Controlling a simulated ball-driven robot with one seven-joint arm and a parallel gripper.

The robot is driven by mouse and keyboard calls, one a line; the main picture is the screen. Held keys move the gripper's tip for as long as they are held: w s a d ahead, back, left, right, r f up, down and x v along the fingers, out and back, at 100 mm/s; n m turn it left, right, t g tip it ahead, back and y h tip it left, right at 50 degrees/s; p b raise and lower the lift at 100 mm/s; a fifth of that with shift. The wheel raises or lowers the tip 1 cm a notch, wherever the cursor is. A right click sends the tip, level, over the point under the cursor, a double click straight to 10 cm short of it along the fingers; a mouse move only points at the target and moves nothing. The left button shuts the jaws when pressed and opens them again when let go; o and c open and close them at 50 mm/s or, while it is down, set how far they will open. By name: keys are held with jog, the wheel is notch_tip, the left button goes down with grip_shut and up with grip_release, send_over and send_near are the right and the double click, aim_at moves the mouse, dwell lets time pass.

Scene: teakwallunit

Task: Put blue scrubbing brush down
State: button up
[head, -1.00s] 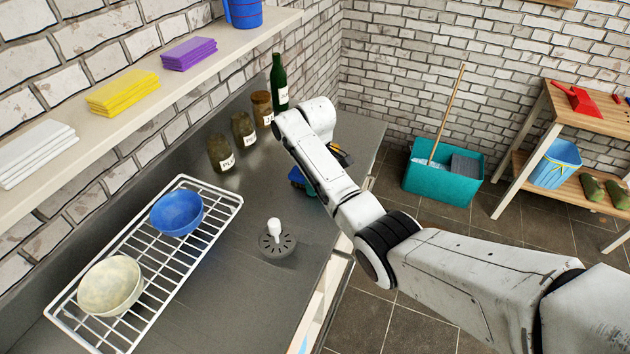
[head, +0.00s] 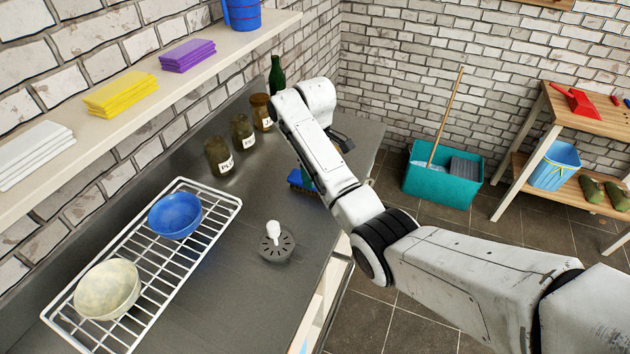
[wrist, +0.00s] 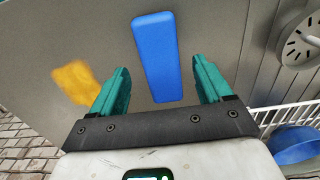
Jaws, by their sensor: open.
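The blue scrubbing brush (head: 300,181) lies on the dark metal counter, partly hidden behind my arm in the head view. In the wrist view its long blue back (wrist: 158,58) shows between the two teal fingers of my gripper (wrist: 161,65). The fingers are spread, with a gap on each side of the brush. My gripper is open and holds nothing. In the head view my arm hides most of the gripper.
A grey round drain strainer (head: 276,243) with a white knob stands nearer on the counter. A white wire rack (head: 195,235) holds a blue bowl and a cream bowl. Labelled jars (head: 218,157) stand along the wall. A yellow item (wrist: 75,83) lies left of the brush.

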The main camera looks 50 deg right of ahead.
notch_tip(320, 180, up, 7)
jog(key=p, duration=0.3)
dwell(0.6)
